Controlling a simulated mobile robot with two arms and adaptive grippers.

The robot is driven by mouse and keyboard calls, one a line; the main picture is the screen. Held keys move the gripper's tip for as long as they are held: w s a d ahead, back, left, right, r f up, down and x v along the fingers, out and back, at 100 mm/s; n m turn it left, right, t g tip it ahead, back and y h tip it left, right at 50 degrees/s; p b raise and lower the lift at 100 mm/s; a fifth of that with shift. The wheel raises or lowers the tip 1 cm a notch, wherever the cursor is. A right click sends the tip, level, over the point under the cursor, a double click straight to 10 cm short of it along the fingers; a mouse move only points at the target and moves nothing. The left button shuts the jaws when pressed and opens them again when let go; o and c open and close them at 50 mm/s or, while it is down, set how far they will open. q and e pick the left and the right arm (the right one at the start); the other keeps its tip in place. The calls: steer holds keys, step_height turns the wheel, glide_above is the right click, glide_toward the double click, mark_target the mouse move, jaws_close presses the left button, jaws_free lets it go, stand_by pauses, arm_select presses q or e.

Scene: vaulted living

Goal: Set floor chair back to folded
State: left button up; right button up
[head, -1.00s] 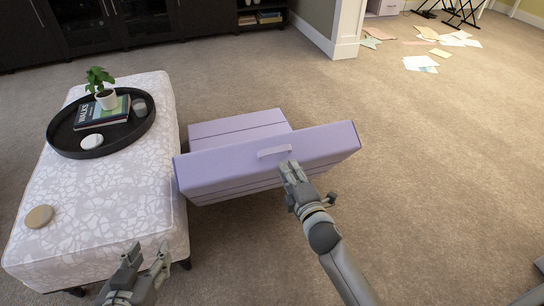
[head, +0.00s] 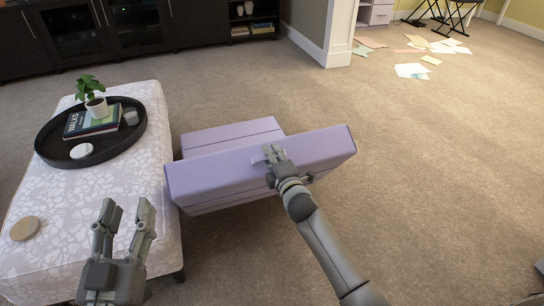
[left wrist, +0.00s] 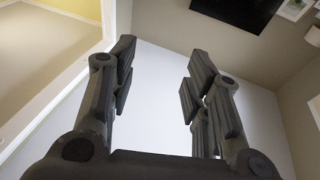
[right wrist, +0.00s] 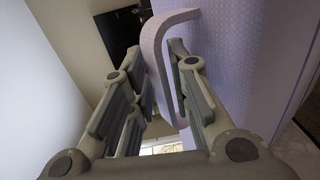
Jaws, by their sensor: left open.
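The lilac floor chair (head: 235,135) stands on the carpet beside the ottoman, its back (head: 325,153) raised and tilted across the seat. A strap handle (head: 258,157) is on the back's face; it shows large in the right wrist view (right wrist: 153,42). My right gripper (head: 274,153) is at the handle. My left gripper (head: 127,207) is open and empty, in front of the ottoman's near right corner. The left wrist view (left wrist: 158,75) shows nothing between its fingers.
A patterned ottoman (head: 95,195) stands close left of the chair, bearing a dark round tray (head: 60,157) with a plant, books and a white item, and a beige disc (head: 25,228). Papers (head: 410,70) lie on the far floor.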

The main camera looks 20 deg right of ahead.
steer(key=shift+c, duration=0.4)
jaws_close()
steer(key=shift+w, duration=0.1)
